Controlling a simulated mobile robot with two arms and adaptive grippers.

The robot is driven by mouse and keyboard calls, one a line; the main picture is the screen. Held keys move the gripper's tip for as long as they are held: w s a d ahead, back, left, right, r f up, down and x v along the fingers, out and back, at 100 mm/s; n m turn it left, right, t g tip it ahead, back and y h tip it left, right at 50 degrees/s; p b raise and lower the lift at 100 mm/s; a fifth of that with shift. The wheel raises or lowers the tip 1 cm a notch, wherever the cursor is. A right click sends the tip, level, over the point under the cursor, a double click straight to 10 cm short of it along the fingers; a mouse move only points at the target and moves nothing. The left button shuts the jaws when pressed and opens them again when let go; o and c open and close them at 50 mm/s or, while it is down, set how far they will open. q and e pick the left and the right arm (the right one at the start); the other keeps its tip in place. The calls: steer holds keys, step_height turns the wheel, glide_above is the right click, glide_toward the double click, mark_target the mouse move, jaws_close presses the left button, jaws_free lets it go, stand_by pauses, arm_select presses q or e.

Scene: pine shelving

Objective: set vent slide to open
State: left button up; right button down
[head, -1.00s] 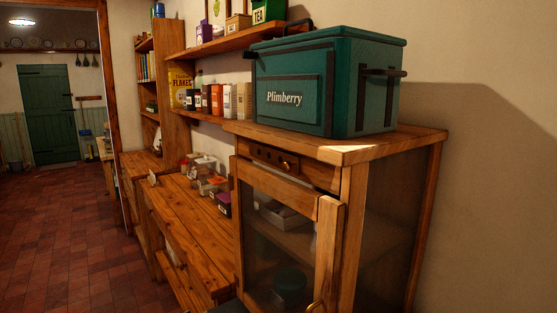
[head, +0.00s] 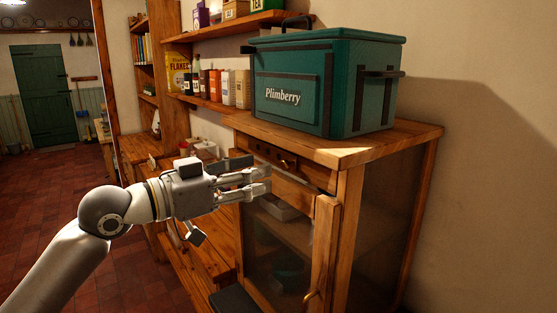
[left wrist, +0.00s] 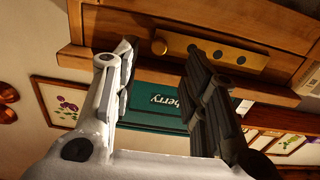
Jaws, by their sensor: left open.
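The vent slide is a brass strip on the wooden front rail of the cabinet, partly visible in the head view (head: 266,154). Its round knob (head: 284,162) sits near the strip's right end there. The left wrist view, which is upside down, shows the brass strip (left wrist: 230,53) with dark round holes and the knob (left wrist: 159,46) at its left end. My left gripper (head: 262,174) is open and empty in front of the rail. In the left wrist view the knob appears between the fingertips (left wrist: 162,54), apparently untouched. My right gripper is out of view.
A teal Plimberry box (head: 330,85) stands on the cabinet top (head: 415,135). The mesh door (head: 285,235) below is shut, with a brass handle (head: 309,297). A shelf (head: 215,105) with packets and a lower wooden counter (head: 220,260) lie left. Red tiled floor (head: 40,190) is clear.

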mark_target(283, 167)
arm_select(q)
steer(key=p+x, duration=0.2)
steer(key=x, duration=0.3)
steer(key=shift+w+d+r, duration=0.15)
steer(key=shift+d, duration=0.2)
steer(key=shift+w+d, duration=0.3)
steer(key=shift+d, duration=0.05)
jaws_close()
